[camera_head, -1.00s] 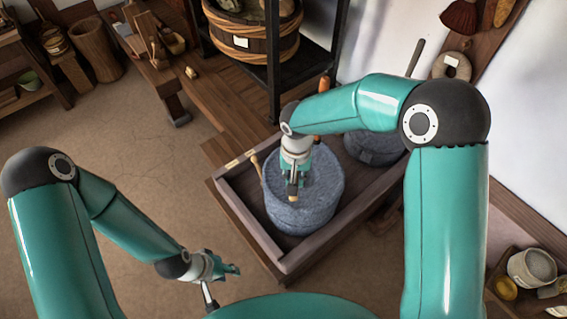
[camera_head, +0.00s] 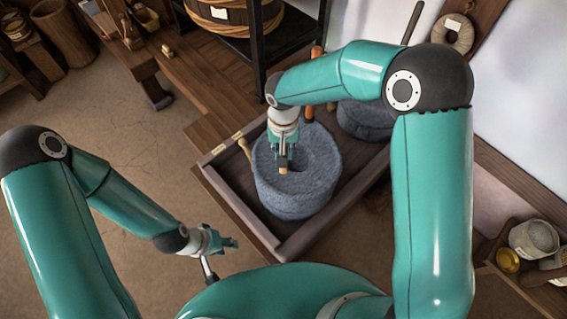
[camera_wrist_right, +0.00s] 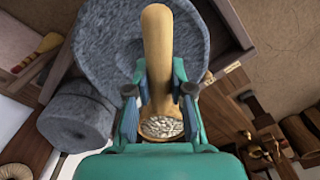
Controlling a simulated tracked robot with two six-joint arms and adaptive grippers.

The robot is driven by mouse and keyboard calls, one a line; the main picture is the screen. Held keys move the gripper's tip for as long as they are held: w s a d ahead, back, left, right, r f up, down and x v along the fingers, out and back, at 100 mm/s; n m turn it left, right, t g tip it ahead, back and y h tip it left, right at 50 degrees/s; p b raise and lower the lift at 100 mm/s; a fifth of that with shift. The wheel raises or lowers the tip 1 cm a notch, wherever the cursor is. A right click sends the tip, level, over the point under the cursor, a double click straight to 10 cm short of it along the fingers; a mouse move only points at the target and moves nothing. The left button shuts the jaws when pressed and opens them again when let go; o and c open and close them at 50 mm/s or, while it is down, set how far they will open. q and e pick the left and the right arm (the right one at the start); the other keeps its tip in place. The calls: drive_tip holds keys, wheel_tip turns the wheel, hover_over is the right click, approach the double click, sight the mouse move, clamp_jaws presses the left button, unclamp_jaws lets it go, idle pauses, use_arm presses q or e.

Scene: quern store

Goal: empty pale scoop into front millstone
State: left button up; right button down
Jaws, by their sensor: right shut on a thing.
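The front millstone (camera_head: 310,190) is a thick grey-blue stone disc in a wooden tray; it also shows in the right wrist view (camera_wrist_right: 110,45). My right gripper (camera_head: 285,155) is over its top in the head view. In the right wrist view this gripper (camera_wrist_right: 160,100) is shut on the pale wooden scoop (camera_wrist_right: 157,50). The scoop's bowl holds pale grains (camera_wrist_right: 162,127). In the head view only a small tip of the scoop (camera_head: 283,170) shows below the fingers. My left gripper (camera_head: 228,243) hangs low left of the tray, clear of the stone; its finger gap is unclear.
A second, darker millstone (camera_head: 365,122) stands behind in the tray (camera_head: 240,215). A dark rack (camera_head: 258,85) with a wooden tub (camera_head: 235,18) is behind.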

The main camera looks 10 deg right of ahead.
drive_tip(key=b, duration=0.4)
hover_over(284, 178)
wheel_tip(284, 178, down, 5)
drive_tip(key=shift+f, duration=0.4)
drive_tip(key=shift+f+b, duration=1.65)
drive_tip(key=shift+f, duration=1.35)
drive_tip(key=shift+r+p, duration=0.3)
drive_tip(key=shift+p, duration=0.25)
drive_tip(key=shift+r+y+p, duration=0.15)
drive_tip(key=shift+y+p, duration=0.85)
drive_tip(key=shift+p, duration=0.15)
drive_tip(key=shift+a+f+b, duration=0.1)
drive_tip(key=shift+f+b, duration=0.3)
drive_tip(key=shift+b, duration=0.45)
drive_tip(key=shift+f+h+b, duration=0.1)
drive_tip(key=shift+h+b, duration=1)
drive_tip(key=shift+b, duration=0.1)
drive_tip(key=shift+r+y+p, duration=0.4)
drive_tip(key=shift+y, duration=0.3)
drive_tip(key=shift+s+y, duration=0.1)
drive_tip(key=shift+y, duration=0.3)
